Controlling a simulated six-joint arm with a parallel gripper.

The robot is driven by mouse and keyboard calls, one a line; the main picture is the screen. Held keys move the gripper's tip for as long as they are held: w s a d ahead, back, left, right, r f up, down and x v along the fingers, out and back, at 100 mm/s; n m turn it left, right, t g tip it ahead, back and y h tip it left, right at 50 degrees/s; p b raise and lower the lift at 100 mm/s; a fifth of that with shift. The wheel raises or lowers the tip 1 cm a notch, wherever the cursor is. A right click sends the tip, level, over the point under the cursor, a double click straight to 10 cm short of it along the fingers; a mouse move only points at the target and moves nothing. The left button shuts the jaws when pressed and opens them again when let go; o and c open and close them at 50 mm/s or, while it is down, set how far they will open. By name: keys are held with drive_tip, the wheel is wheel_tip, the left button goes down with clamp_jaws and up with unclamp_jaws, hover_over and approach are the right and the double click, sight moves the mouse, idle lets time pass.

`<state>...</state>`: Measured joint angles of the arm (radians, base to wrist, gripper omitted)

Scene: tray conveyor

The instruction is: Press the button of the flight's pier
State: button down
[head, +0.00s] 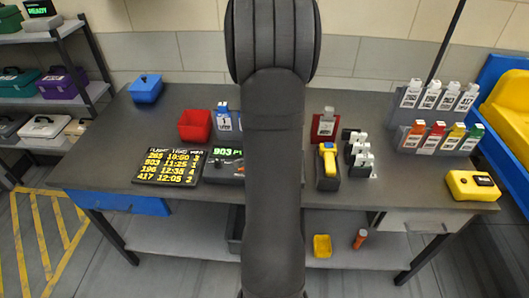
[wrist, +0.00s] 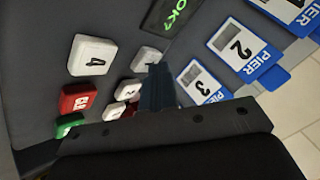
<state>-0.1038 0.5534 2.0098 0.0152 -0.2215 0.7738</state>
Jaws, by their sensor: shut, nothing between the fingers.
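The flight board (head: 168,167) lists flight 903 at 11:25 with pier 1. The console display (head: 229,152) reads 903 P, with the rest hidden behind my arm. In the wrist view the display (wrist: 178,14) shows green text ending in "OK?". The keypad has a white 4 button (wrist: 92,55), a white button (wrist: 148,56) that looks like 1, and small white buttons (wrist: 128,90) and (wrist: 112,111). A red button (wrist: 77,100) and a green button (wrist: 70,125) lie at left. My gripper (wrist: 157,85) is shut and empty, just beside the 1 button; contact cannot be told.
Blue pier signs for 2 (wrist: 238,46) and 3 (wrist: 201,83) stand beside the console. A red bin (head: 194,126) and a blue bin (head: 146,88) are at left. A yellow scanner (head: 327,160) and a card rack (head: 440,137) are at right. My arm hides the table's middle.

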drive_tip(key=shift+r, duration=0.65)
drive_tip(key=shift+r, duration=0.1)
drive_tip(key=shift+r, duration=2.4)
drive_tip(key=shift+f, duration=0.1)
drive_tip(key=shift+r, duration=2)
